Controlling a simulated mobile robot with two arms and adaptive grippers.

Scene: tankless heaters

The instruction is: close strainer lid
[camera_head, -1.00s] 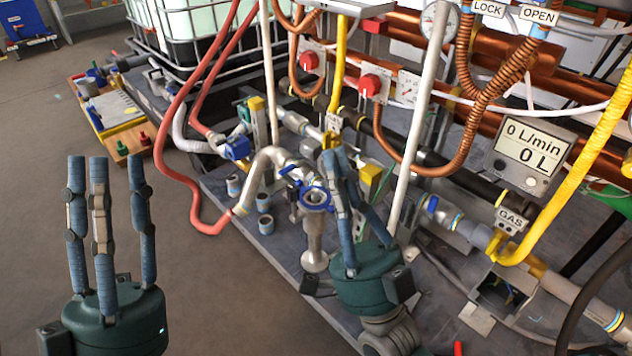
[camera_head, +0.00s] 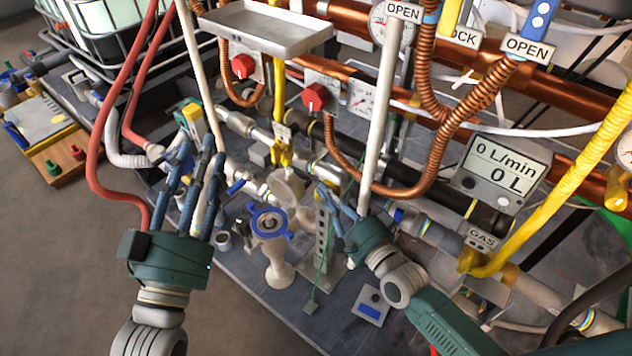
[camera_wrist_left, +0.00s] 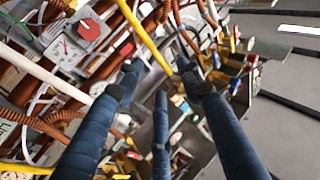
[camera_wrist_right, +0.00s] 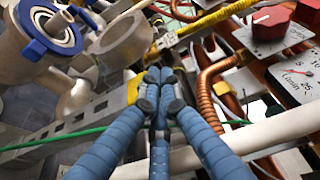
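The strainer (camera_head: 268,222) is a grey upright body with a blue ring with lugs around its round top. It also shows at the top left of the right wrist view (camera_wrist_right: 50,32). A round grey part (camera_head: 286,185) stands just behind the ring; I cannot tell for sure whether it is the lid. My left gripper (camera_head: 202,155) is open and empty, fingers pointing up, left of the strainer. My right gripper (camera_head: 328,200) is to the right of the strainer, apart from it. Its fingers are drawn together in the right wrist view (camera_wrist_right: 160,88), with nothing visible between them.
A slotted metal bracket (camera_head: 322,235) with a green wire stands between the strainer and my right gripper. A white vertical pipe (camera_head: 380,120), red hoses (camera_head: 95,165) and copper coils (camera_head: 440,130) crowd the area. A grey tray (camera_head: 265,30) is above. Bare floor lies front left.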

